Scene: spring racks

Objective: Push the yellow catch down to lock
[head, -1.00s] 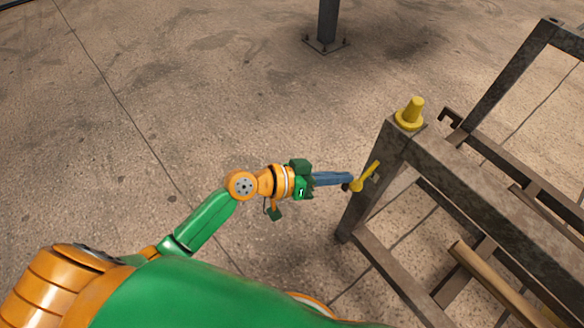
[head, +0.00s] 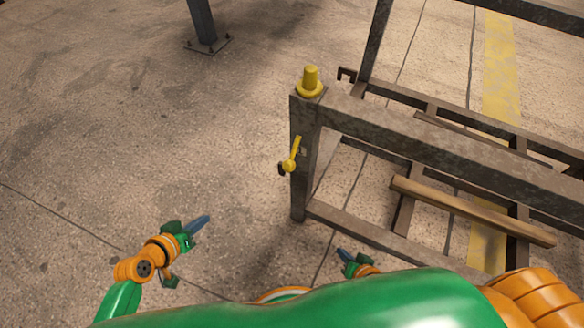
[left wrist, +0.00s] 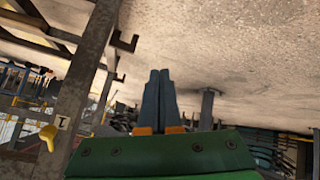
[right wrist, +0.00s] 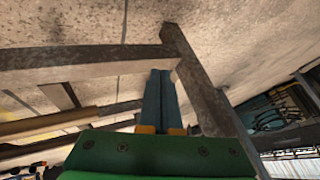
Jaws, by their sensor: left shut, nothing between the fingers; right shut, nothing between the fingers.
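The yellow catch (head: 292,157) sits on the outer face of the near rack post (head: 301,190) in the head view. Its handle points up and slightly right from its pivot. My left gripper (head: 207,218) is shut and empty, left of the post and lower in the picture, clear of the catch. In the left wrist view its fingers (left wrist: 159,75) are together, and a yellow part (left wrist: 48,137), probably the catch, shows on a post beside a label. My right gripper (head: 341,252) is shut and empty near my body; its fingers show in the right wrist view (right wrist: 160,75).
A yellow cone-shaped peg (head: 310,82) stands on top of the post. The rack's rails (head: 430,140) and a wooden bar (head: 470,212) extend to the right. A separate grey column (head: 202,22) stands farther back. The floor left of the rack is open.

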